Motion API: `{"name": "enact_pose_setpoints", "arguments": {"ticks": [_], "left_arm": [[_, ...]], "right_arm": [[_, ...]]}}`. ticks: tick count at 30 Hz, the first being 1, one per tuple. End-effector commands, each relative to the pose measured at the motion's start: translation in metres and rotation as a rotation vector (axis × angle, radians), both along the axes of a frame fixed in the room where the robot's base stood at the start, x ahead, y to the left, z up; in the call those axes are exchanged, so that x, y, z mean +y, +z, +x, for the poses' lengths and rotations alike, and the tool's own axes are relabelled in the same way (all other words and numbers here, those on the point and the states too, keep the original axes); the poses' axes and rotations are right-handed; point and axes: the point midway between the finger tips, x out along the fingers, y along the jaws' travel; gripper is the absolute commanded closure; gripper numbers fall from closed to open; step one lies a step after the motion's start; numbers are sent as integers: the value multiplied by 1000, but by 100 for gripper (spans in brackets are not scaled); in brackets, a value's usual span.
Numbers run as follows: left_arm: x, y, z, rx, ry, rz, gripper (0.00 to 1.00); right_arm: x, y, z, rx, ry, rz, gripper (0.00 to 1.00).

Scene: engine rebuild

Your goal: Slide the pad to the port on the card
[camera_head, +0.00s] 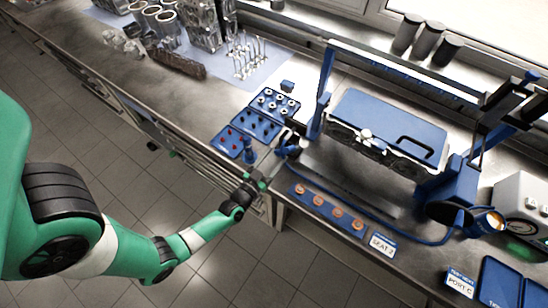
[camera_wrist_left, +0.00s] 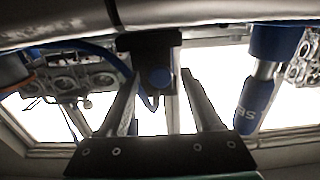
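My left gripper (camera_head: 288,146) is over the bench, left of the blue fixture. In the left wrist view its two fingers (camera_wrist_left: 165,100) stand apart, with a dark block, which looks like the pad (camera_wrist_left: 148,45), between their tips. The pad has a round blue part, and a blue hose runs toward it. The pad's contact face is hidden. A card reading PORT C (camera_head: 460,283) stands at the lower right. The engine head (camera_head: 362,149) sits in the fixture under a blue plate (camera_head: 390,122). Its ports are too small to tell apart. My right gripper is not in view.
The blue hose (camera_head: 400,236) lies along the front of the fixture. A strip of copper-coloured rings (camera_head: 338,213) and a SEAT 2 card (camera_head: 382,244) lie at the bench edge. Blue trays (camera_head: 256,124) are beside my gripper. A white instrument (camera_head: 520,198) stands at right.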

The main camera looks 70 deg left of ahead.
Motion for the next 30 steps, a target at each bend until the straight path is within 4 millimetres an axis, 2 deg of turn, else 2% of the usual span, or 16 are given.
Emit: {"name": "enact_pose_setpoints", "arguments": {"ticks": [1, 9, 11, 30], "left_arm": [[0, 0, 0, 0, 0, 0, 43], [0, 0, 0, 0, 0, 0, 92], [0, 0, 0, -1, 0, 1, 100], [0, 0, 0, -1, 0, 1, 100]], "right_arm": [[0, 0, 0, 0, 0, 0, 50], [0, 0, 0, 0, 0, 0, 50], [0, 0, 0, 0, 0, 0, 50], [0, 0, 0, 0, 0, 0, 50]]}}
